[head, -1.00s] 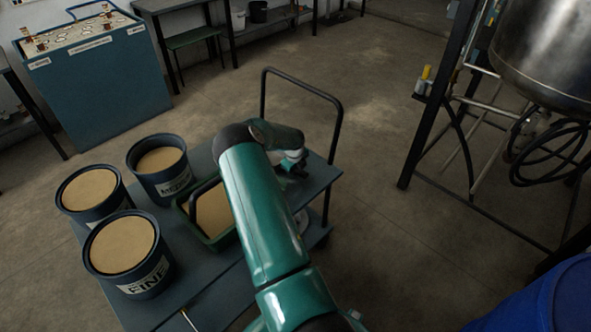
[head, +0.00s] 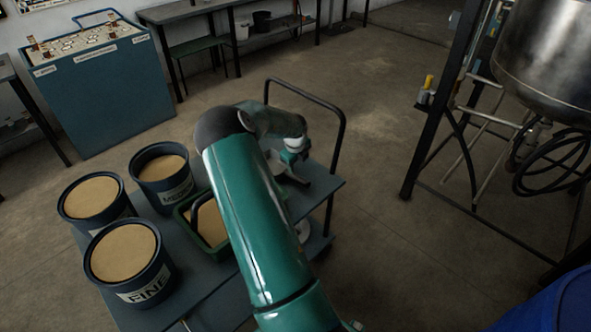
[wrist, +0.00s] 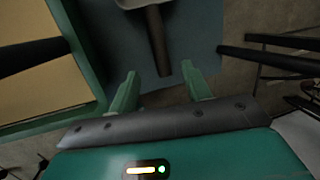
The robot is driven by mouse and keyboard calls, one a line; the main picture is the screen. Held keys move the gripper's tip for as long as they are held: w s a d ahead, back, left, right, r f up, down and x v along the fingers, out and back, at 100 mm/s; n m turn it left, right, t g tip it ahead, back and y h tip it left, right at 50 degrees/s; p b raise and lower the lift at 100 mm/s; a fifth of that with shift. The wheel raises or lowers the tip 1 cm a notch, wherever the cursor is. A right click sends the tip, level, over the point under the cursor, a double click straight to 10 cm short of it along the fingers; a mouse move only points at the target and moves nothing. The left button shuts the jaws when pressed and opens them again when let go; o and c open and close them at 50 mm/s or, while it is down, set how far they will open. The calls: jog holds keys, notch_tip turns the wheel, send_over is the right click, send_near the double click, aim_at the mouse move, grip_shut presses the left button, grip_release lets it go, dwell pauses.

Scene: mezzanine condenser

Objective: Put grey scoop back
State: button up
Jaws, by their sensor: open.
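The grey scoop shows in the wrist view, with its dark handle (wrist: 157,42) pointing down toward my gripper (wrist: 160,72) and part of its pale grey head (wrist: 135,3) at the top edge. It lies over the blue-grey cart top (wrist: 205,25). My gripper is open, and the end of the handle appears between its two green fingers; I cannot tell the gap in depth. In the head view my gripper (head: 300,180) is over the far right part of the cart, and the scoop is not clearly seen there.
A green tray of sand (head: 184,222) with a dark handle stands left of my arm. Several dark buckets of sand stand on the cart's left, one marked FINE (head: 150,287). The cart's black push rail (head: 342,135) rises beyond my gripper.

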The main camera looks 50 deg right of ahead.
jog(key=w+a+r+n+t+y, duration=0.1)
jog(key=a+r+n+y, duration=0.1)
jog(key=a+r+n, duration=1.15)
jog(key=a+r+n+t+y, duration=0.2)
jog(key=a+r+n, duration=0.2)
jog(key=a+r, duration=1.05)
jog(key=s+a+r+n, duration=0.2)
jog(key=s+a+n, duration=0.7)
jog(key=a, duration=0.2)
jog(key=s+a+r+n+t+h, duration=0.1)
jog(key=s+a+r+n, duration=0.1)
jog(key=s+a+n, duration=0.7)
jog(key=a+n, duration=0.1)
jog(key=a, duration=0.1)
jog(key=shift+s+a, duration=0.25)
jog(key=shift+a, duration=0.05)
jog(key=shift+d+r, duration=0.1)
